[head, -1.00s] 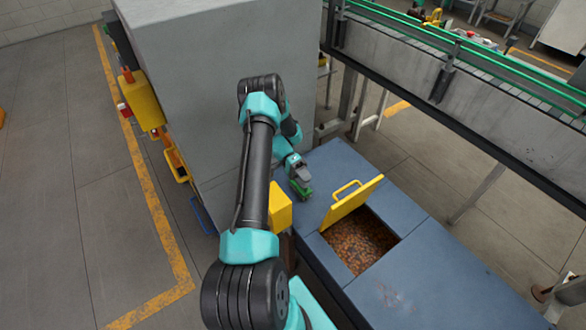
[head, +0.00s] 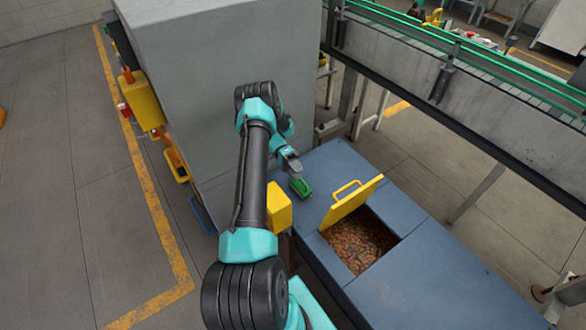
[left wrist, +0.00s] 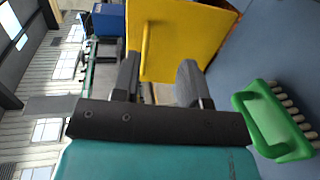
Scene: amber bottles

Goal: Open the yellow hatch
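The yellow hatch (head: 350,202) stands raised and tilted at the edge of a square opening in the blue bench top (head: 420,280). Its handle (head: 346,187) is on the side facing away from the opening. In the left wrist view the hatch (left wrist: 185,40) and its handle (left wrist: 146,50) show beyond the fingers. My left gripper (head: 292,168) is left of the hatch and clear of it. In the left wrist view its two fingers (left wrist: 159,75) are apart with nothing held between them. My right gripper is not in view.
A green brush (head: 301,188) lies on the bench near my left gripper and also shows in the left wrist view (left wrist: 268,122). Small brown pieces (head: 358,240) fill the opening. A grey cabinet (head: 215,80) stands behind my arm. A conveyor (head: 460,90) runs along the right.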

